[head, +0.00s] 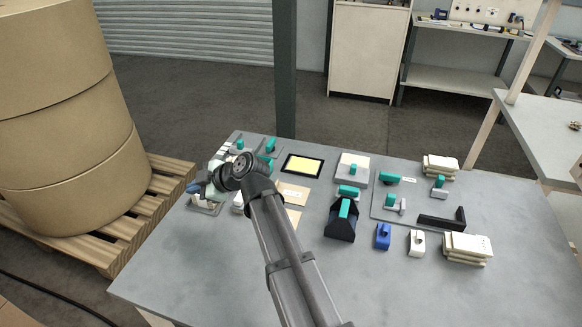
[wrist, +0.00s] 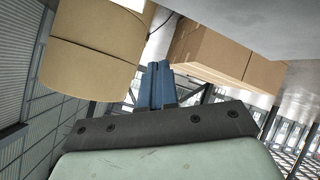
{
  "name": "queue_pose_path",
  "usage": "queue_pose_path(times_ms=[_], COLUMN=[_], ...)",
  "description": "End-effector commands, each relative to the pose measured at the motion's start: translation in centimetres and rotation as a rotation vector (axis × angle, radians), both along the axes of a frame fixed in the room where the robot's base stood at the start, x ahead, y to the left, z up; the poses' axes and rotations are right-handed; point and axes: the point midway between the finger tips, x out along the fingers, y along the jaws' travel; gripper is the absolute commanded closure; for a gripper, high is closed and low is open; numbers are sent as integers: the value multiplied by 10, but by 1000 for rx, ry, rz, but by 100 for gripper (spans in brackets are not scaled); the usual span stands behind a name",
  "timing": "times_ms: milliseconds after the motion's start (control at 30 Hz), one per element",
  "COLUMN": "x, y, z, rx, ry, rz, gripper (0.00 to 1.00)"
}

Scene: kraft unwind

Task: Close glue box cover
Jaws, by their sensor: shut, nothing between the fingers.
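My gripper (head: 193,188) is at the left end of the table, its blue fingers pointing left. In the wrist view the blue fingers (wrist: 158,85) are together with nothing between them. A low pale unit on a grey base (head: 206,208) sits just below the gripper, partly hidden by it. I cannot tell whether they touch. A pale box with a teal handle (head: 352,168) and a black unit with a teal handle (head: 342,220) stand right of my arm. I cannot tell for certain which item is the glue box, or how its cover stands.
The grey table (head: 330,280) is bare along its front. Teal-handled fittings (head: 269,147) stand behind the gripper. A black-framed yellow pad (head: 303,165), blue (head: 383,236) and white (head: 416,242) blocks, and a black angle piece (head: 443,219) lie rightward. Large kraft rolls (head: 70,120) stand left on a pallet.

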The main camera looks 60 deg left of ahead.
Motion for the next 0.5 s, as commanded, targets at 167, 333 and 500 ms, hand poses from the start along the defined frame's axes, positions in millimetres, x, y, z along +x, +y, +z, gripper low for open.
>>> queue_pose_path(times_ms=[167, 333, 500], x=[104, 195, 284], y=[-17, -44, -81], z=[1, 2, 3], rx=[-55, -114, -178], ry=[-69, -128, -183], rz=[-146, -286, -436], gripper=[100, 100, 100])
